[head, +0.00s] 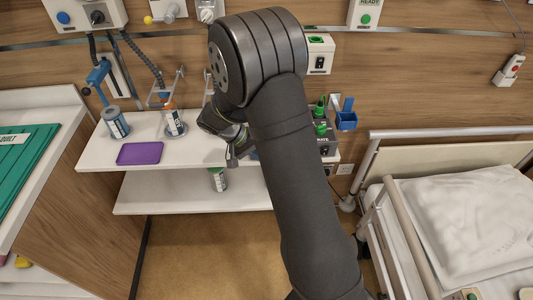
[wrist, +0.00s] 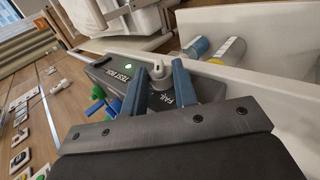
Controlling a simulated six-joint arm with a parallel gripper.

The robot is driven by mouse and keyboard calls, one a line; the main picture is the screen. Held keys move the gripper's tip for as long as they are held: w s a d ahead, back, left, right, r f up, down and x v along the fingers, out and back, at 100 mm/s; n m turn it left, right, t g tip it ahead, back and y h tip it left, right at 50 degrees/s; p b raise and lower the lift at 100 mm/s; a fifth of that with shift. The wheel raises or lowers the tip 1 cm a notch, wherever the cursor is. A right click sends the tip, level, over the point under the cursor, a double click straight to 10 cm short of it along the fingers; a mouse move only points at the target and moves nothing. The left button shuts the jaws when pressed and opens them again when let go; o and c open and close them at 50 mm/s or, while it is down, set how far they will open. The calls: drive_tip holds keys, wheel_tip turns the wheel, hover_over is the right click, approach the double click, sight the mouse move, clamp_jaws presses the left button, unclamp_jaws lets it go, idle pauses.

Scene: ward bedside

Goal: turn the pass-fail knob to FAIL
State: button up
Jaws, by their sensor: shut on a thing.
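In the wrist view the dark grey test box (wrist: 120,78) carries the label TEST BOX and a lit green lamp. Its pale grey pass-fail knob (wrist: 158,71) stands up from the top face between the blue fingertips of my gripper (wrist: 160,80). The fingers are shut on the knob. The word FAIL shows beside the right finger; any PASS label is hidden, and I cannot tell where the knob points. In the head view my gripper (head: 233,150) is low over the right part of the shelf, and my arm hides the knob.
The bed (head: 470,220) is further right.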

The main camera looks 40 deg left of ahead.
idle(0.4)
drive_tip(key=o, duration=1)
drive_tip(key=v, duration=1.7)
drive_tip(key=shift+s+a, duration=0.35)
drive_tip(key=shift+w+d+f, duration=0.1)
drive_tip(key=shift+f, duration=0.1)
drive_tip(key=x, duration=1.7)
drive_tip(key=shift+w+d+r, duration=0.15)
drive_tip(key=shift+w+d, duration=0.1)
